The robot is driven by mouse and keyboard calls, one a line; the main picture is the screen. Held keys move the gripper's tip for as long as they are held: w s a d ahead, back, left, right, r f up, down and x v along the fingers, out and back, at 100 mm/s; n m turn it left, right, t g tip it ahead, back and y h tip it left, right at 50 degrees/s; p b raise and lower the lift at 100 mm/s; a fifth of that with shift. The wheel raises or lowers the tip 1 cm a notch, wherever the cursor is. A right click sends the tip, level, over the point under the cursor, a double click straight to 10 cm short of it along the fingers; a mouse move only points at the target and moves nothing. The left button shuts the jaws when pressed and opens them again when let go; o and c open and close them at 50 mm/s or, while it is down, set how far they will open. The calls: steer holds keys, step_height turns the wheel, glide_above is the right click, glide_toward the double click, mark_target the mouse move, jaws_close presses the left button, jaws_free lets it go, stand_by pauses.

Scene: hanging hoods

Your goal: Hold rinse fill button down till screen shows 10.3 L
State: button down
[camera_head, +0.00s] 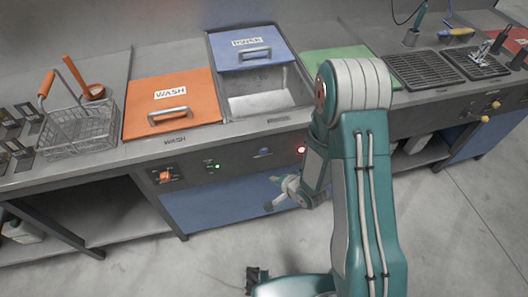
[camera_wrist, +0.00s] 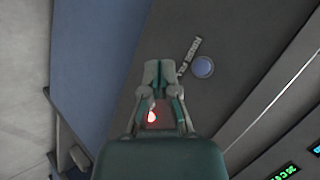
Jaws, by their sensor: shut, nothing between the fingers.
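In the head view the blue button (camera_head: 264,152) is below the half-open basin. My gripper (camera_wrist: 158,73) is shut and empty. In the wrist view its tips are left of the button, apart from it in the picture. In the head view my gripper (camera_head: 275,193) is in front of the blue lower panel, below the button. Green lit digits (camera_wrist: 285,172) show at the wrist view's lower right, too small and cut off to read.
A red light (camera_head: 301,149) glows right of the button. An orange WASH lid (camera_head: 172,106), a blue lid (camera_head: 248,48) partly off a metal basin (camera_head: 262,104), and a green lid (camera_head: 335,62) lie along the counter. A wire basket (camera_head: 78,128) stands left. The floor in front is open.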

mark_target(263, 154)
steer(key=shift+w, duration=0.1)
steer(key=w, duration=0.2)
steer(key=w+a, duration=0.1)
steer(key=w, duration=0.2)
steer(key=w+a, duration=0.1)
steer(key=w, duration=0.2)
steer(key=shift+w+a, duration=0.15)
steer(key=shift+a, duration=0.05)
steer(key=shift+w, duration=0.15)
stand_by(1.2)
steer(key=shift+w+a+r, duration=0.1)
steer(key=shift+w, duration=0.1)
steer(key=shift+w+a, duration=0.1)
steer(key=shift+w, duration=0.3)
stand_by(4.9)
